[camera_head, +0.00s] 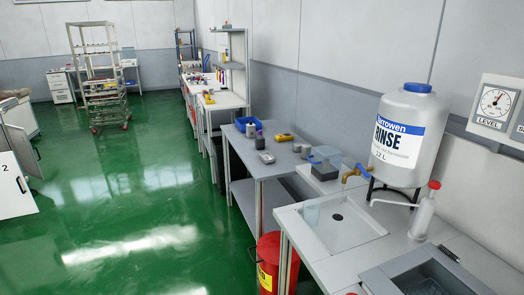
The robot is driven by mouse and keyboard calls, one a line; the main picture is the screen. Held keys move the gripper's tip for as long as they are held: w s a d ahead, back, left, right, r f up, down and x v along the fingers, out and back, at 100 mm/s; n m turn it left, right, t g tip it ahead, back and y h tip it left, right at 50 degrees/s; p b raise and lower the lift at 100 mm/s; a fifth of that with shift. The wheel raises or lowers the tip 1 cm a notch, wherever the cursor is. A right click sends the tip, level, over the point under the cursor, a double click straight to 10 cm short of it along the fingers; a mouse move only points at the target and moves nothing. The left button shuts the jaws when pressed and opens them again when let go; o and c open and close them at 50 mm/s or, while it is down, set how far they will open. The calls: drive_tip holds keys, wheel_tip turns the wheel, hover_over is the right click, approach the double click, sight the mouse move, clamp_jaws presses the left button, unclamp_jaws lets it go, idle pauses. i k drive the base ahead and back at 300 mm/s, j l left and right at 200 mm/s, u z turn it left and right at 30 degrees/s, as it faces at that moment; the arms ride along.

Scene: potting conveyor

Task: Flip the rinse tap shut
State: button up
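A shallow pale basin (345,231) with a dark drain lies below the tap. My gripper is not in view.
A dark-rimmed sink (425,275) is at the front right. A red bin (270,262) stands by the bench's left side. Green floor at left is open.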

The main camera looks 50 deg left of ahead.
sight(358, 165)
drive_tip(key=i+j+u, duration=0.1)
drive_tip(key=j+u, duration=0.2)
drive_tip(key=j, duration=0.15)
drive_tip(key=i+j+u, duration=0.25)
drive_tip(key=j, duration=0.15)
drive_tip(key=i+j+u, duration=0.1)
drive_tip(key=j+u, duration=0.2)
drive_tip(key=j, duration=0.1)
